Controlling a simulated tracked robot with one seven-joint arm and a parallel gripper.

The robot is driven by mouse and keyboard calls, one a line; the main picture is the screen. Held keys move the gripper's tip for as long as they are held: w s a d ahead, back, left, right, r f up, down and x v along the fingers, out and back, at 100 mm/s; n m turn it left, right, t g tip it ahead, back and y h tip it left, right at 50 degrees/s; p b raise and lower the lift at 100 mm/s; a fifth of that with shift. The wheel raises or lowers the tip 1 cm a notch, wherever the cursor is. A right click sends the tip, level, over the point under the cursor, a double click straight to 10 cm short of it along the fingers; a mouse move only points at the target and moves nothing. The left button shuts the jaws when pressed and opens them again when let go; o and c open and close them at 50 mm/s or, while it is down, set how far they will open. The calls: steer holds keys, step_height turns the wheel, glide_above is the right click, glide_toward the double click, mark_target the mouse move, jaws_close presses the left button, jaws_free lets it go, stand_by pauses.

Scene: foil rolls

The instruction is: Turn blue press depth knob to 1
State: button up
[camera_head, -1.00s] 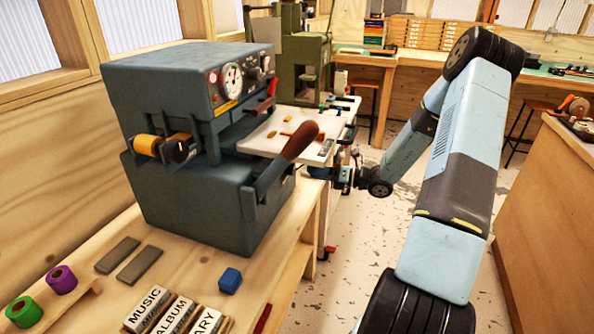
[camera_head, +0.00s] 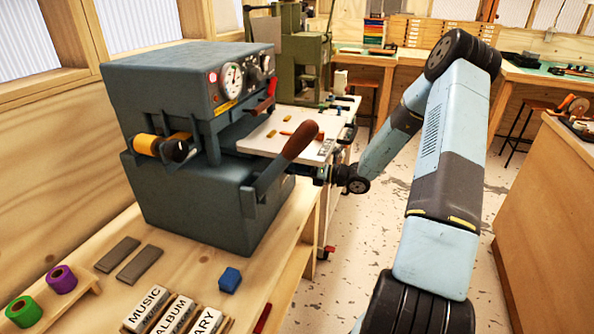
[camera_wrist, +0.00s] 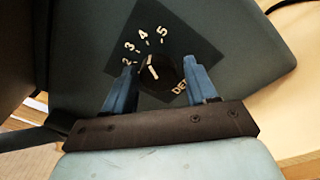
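The blue-grey press (camera_head: 185,205) stands on the wooden bench at left in the head view. Its depth knob (camera_wrist: 162,73) shows in the wrist view as a round black dial with a white pointer, on a dark plate (camera_wrist: 190,40). Numbers 2 to 5 and part of the word DEPTH are readable; the 1 is not clearly visible. The pointer tilts up-left, roughly toward 3 or 4. My gripper (camera_wrist: 160,64) is open, its blue fingers on either side of the knob with gaps showing. In the head view my gripper (camera_head: 324,174) is beside the press's right side, where the knob is hidden.
A brown-handled lever (camera_head: 285,160) sticks out from the press's front, left of my gripper. A white table (camera_head: 285,140) stands behind it. A blue cube (camera_head: 230,280) and stamp blocks (camera_head: 175,312) lie on the near bench. Open floor lies to the right.

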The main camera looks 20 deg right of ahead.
steer(key=c, duration=0.8)
steer(key=shift+s+a+n+t+h, duration=0.15)
steer(key=shift+n+h, duration=0.3)
steer(key=shift+n, duration=3.7)
steer(key=shift+s+d+n+t+h, duration=0.15)
steer(key=shift+n+h, duration=0.3)
steer(key=shift+n, duration=3.7)
steer(key=shift+a, duration=0.15)
steer(key=o, duration=1.1)
steer(key=shift+c, duration=0.2)
